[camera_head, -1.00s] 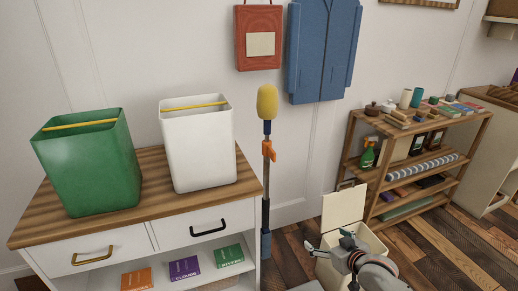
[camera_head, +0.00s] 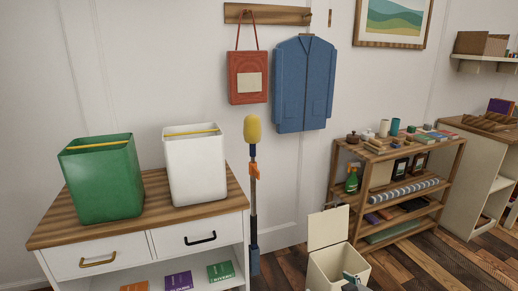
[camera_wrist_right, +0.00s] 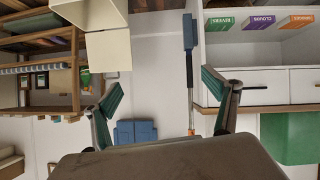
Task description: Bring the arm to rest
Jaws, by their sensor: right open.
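My right gripper (camera_wrist_right: 160,88) shows in the right wrist view with its two green-padded fingers spread wide and nothing between them. Only a small part of it (camera_head: 354,280) shows at the bottom edge of the head view, in front of the open cream bin. The rest of my right arm is out of the picture there. My left gripper is in neither view.
A cabinet (camera_head: 119,232) on the left carries a green bin (camera_head: 101,182) and a white bin (camera_head: 196,168). A yellow-headed duster (camera_head: 252,130) stands beside it. The lidded cream bin (camera_head: 335,268) stands on the floor before a loaded wooden shelf (camera_head: 440,190).

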